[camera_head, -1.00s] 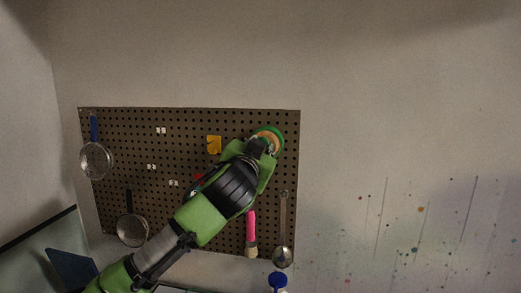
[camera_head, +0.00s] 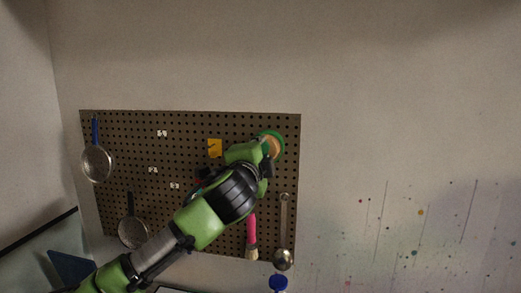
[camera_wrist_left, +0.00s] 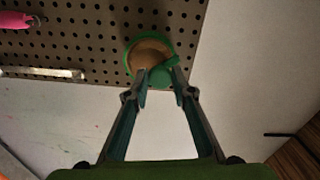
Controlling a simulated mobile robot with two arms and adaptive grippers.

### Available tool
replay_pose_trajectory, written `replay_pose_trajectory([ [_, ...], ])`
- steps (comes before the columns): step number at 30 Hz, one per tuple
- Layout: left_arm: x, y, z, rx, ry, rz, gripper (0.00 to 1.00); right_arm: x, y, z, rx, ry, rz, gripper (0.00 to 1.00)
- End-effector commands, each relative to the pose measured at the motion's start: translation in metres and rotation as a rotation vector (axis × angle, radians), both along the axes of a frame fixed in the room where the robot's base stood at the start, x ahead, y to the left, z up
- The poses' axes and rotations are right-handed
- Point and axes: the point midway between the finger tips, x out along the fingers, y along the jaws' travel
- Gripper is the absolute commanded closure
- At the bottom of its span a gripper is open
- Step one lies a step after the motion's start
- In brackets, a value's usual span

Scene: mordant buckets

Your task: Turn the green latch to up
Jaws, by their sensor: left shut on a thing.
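The green latch (camera_head: 278,134) is on the upper right of the pegboard, a green ring around a tan disc. In the left wrist view the latch (camera_wrist_left: 152,41) also shows a green handle (camera_wrist_left: 170,72) at its lower right, between my fingertips. My left gripper (camera_head: 270,157) reaches the latch from the lower left in the head view. In the left wrist view my left gripper (camera_wrist_left: 163,77) is shut on the green handle. The wrist hides part of the latch in the head view. My right gripper is in neither view.
The pegboard (camera_head: 180,125) hangs on a pale wall. It holds strainers (camera_head: 97,164) at left, a yellow piece (camera_head: 215,147), a pink-handled brush (camera_head: 252,230) and a ladle (camera_head: 284,225). The wall right of the pegboard is clear except for paint splatters.

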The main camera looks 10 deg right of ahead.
Motion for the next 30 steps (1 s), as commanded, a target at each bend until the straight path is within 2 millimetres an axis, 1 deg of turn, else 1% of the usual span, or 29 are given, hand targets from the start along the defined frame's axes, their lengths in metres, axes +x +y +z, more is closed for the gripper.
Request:
replay_pose_trajectory([
  [6, -0.0003, -0.0005, 0.0003, 0.191, -0.079, -0.001, 0.98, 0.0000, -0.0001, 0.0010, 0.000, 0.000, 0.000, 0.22],
  [15, -0.0002, -0.0002, 0.0002, 0.433, -0.180, 0.000, 0.98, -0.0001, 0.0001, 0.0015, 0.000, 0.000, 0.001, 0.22],
  [21, -0.0004, -0.0007, 0.0001, 0.551, -0.228, -0.001, 0.98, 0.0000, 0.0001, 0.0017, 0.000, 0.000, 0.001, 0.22],
  [30, -0.0003, -0.0007, -0.0006, 0.644, -0.266, -0.001, 0.98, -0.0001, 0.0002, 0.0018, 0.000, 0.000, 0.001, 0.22],
])
